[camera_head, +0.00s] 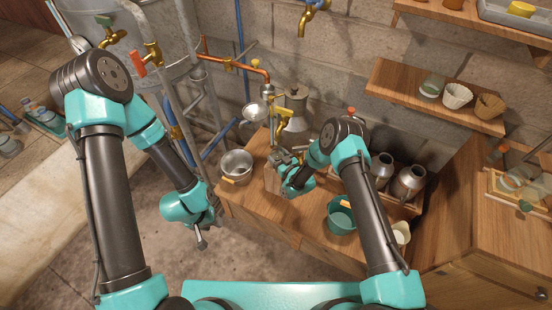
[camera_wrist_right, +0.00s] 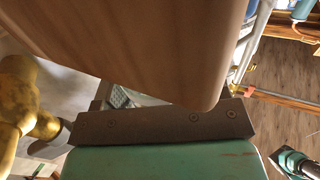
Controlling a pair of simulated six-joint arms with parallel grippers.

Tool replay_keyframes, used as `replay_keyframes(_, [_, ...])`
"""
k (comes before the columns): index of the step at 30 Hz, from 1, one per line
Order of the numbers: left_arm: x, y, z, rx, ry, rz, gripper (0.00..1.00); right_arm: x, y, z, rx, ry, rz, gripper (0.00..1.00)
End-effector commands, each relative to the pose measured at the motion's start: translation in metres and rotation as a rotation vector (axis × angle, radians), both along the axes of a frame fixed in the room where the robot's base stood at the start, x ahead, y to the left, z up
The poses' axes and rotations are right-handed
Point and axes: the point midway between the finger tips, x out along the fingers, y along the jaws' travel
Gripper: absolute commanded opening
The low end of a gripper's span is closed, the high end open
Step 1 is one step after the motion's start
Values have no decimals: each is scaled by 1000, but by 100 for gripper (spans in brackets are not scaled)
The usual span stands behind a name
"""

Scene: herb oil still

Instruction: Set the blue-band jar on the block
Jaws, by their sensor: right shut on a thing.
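My right gripper (camera_head: 279,162) is over the wooden bench by the back wall, shut on a wooden block (camera_head: 272,180). In the right wrist view the block (camera_wrist_right: 130,40) is large and close, filling the upper left and hiding the fingertips. My left gripper (camera_head: 201,240) hangs low in front of the bench's left end, away from any object; its fingers are too small to tell open from shut. No blue band can be made out on any jar. Several small jars (camera_head: 10,146) stand at the far left edge, and a glass jar (camera_head: 432,86) stands on the wall shelf.
A metal bowl (camera_head: 236,163) is left of the block on the bench. A teal bucket (camera_head: 341,217) and metal cans (camera_head: 409,182) are to the right. Copper pipe (camera_head: 235,63) and a brass spout (camera_head: 281,122) are behind my right gripper. Brass also shows in the wrist view (camera_wrist_right: 25,100).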

Motion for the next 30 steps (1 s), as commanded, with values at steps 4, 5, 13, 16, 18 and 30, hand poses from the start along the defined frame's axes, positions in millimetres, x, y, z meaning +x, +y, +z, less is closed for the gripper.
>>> replay_keyframes(4, [0,0,0,0,0,0,40,0,0,-6,1,-1,-1,39])
replay_keyframes(5, [0,0,0,0,0,0,40,0,0,-7,1,-1,-1,39])
replay_keyframes(13, [0,0,0,0,0,0,40,0,0,-7,1,-2,0,39])
replay_keyframes(16, [0,0,0,0,0,0,40,0,0,-7,1,-2,0,75])
replay_keyframes(18, [0,0,0,0,0,0,40,0,0,-7,1,-2,0,81])
replay_keyframes(30, [0,0,0,0,0,0,40,-1,0,-7,1,-1,0,96])
